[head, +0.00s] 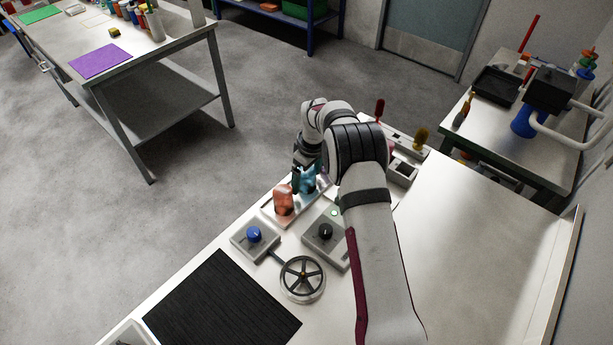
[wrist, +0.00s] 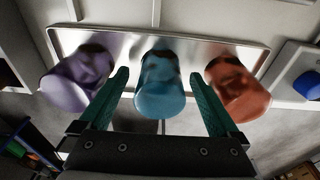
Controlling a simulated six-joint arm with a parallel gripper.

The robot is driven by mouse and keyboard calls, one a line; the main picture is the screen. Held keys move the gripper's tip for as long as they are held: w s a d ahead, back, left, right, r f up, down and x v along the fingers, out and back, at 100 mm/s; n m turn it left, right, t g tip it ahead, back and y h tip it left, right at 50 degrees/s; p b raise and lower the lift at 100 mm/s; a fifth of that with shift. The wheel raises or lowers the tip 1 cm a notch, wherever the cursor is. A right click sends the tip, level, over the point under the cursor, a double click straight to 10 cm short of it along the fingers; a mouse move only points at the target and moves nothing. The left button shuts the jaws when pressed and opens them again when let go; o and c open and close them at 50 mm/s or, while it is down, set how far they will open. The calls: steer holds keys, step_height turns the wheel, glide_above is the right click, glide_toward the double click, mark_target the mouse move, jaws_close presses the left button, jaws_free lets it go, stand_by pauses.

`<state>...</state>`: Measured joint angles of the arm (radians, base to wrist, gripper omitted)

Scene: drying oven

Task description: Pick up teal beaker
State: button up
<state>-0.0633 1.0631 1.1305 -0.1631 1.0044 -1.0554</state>
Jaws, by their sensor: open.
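The teal beaker (wrist: 160,90) stands between my gripper's two green fingers in the wrist view, with a gap on both sides. In the head view the teal beaker (head: 308,181) is partly hidden by my arm. My gripper (wrist: 162,95) is open and empty. In the head view my gripper (head: 303,176) is at the beaker, mostly hidden by the wrist. An orange beaker (wrist: 238,88) is to the right of it and a purple beaker (wrist: 78,82) to the left in the wrist view. All three are on a shiny metal tray (wrist: 210,50).
The orange beaker is close to my right finger in the wrist view. In the head view, a blue-knob box (head: 254,237), a black-knob box (head: 326,233), a handwheel (head: 302,279) and a black mat (head: 222,305) lie on the bench. The bench's right side is clear.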

mark_target(309, 170)
steer(key=c, duration=1.4)
steer(key=r, duration=0.9)
steer(key=shift+d+r, duration=0.35)
steer(key=shift+r, duration=0.05)
steer(key=s+d+r, duration=0.1)
steer(key=s+d, duration=0.1)
steer(key=d, duration=0.2)
steer(key=s+d+r, duration=0.1)
steer(key=s+d, duration=0.1)
steer(key=d, duration=0.3)
steer(key=s+d+r, duration=0.2)
steer(key=s+d, duration=0.1)
steer(key=d, duration=0.2)
steer(key=shift+s+d, duration=0.2)
steer(key=shift+d, duration=0.05)
steer(key=shift+f, duration=1.4)
